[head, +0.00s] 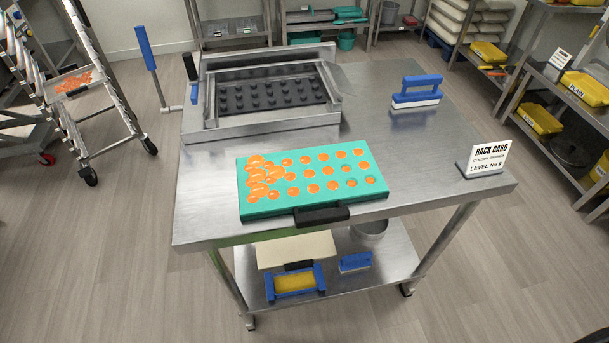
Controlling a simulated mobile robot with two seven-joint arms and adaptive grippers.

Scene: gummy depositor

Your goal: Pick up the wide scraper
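A blue-handled tool with a wide pale lower edge (417,91) stands on the right half of the steel table (420,140), its loop handle on top. It looks like the wide scraper. A smaller blue tool (355,262) lies on the lower shelf and is partly shaded; I cannot tell what it is. Neither of my grippers shows in the head view.
A teal mould tray (313,207) with orange gummies, some spilled over at its left, lies at the front. A depositor (265,92) stands behind it. A rack card (485,160) stands at the right corner. The tabletop around the scraper is clear.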

